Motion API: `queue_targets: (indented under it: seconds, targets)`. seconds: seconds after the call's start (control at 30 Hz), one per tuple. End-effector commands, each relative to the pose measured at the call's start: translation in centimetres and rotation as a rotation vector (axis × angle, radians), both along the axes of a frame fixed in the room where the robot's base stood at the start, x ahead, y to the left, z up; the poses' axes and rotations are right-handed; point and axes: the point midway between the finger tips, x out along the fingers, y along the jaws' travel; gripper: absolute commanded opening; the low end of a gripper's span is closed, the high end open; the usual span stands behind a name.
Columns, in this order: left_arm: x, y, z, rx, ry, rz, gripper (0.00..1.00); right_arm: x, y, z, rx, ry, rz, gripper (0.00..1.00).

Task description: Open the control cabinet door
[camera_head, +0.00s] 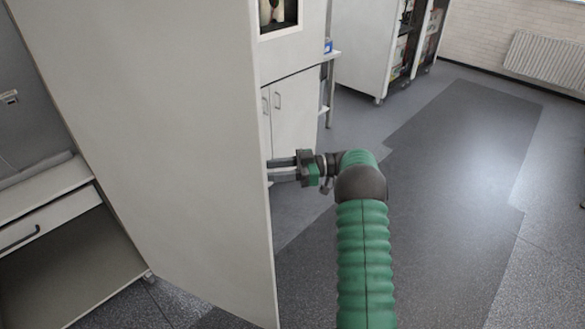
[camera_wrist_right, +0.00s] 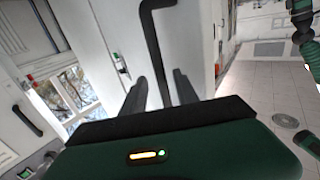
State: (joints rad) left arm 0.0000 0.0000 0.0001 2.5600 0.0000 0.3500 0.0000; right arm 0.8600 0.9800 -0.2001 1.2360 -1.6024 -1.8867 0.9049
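A tall white panel (camera_head: 165,130), the control cabinet's door or side, fills the left middle of the head view. I cannot tell from this view how far the door stands open. My right gripper (camera_head: 283,170) is at the panel's right edge, its fingers pointing left and their tips at or behind that edge. In the right wrist view, a black bar handle (camera_wrist_right: 151,40) on a white door face (camera_wrist_right: 115,22) runs down between the two fingers of my right gripper (camera_wrist_right: 160,85). The fingers are apart, with gaps beside the handle. My left gripper is out of view.
A bench with a drawer (camera_head: 45,225) stands at the left. Behind the panel is a white cabinet with two small doors (camera_head: 293,110). A shelving unit (camera_head: 375,45) on castors stands farther back. The grey floor (camera_head: 440,200) at the right is clear.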

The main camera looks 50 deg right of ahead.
Motion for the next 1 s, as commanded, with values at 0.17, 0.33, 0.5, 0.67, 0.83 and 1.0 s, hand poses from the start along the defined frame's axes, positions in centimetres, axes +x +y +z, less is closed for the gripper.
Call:
queue_targets:
  seconds: [0.17, 0.33, 0.5, 0.67, 0.83, 1.0]
  targets:
    - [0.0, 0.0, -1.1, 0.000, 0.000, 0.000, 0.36, -3.2, -4.0, -0.4, -0.003, 0.001, -0.004, 0.36]
    - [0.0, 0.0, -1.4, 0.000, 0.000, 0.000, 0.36, -6.5, -7.9, -0.2, -0.001, -0.003, -0.003, 0.36]
    - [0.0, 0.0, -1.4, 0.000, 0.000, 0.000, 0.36, -8.5, -10.2, -0.2, -0.001, -0.001, 0.002, 0.36]
    - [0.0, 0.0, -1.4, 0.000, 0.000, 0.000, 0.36, -9.1, -11.0, -0.1, -0.002, 0.001, 0.000, 0.36]
    - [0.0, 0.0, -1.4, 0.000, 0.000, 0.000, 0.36, -9.1, -11.0, -0.1, -0.002, 0.003, 0.001, 0.36]
    - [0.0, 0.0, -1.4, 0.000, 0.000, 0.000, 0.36, -9.2, -11.0, -0.1, -0.002, 0.003, 0.001, 0.36]
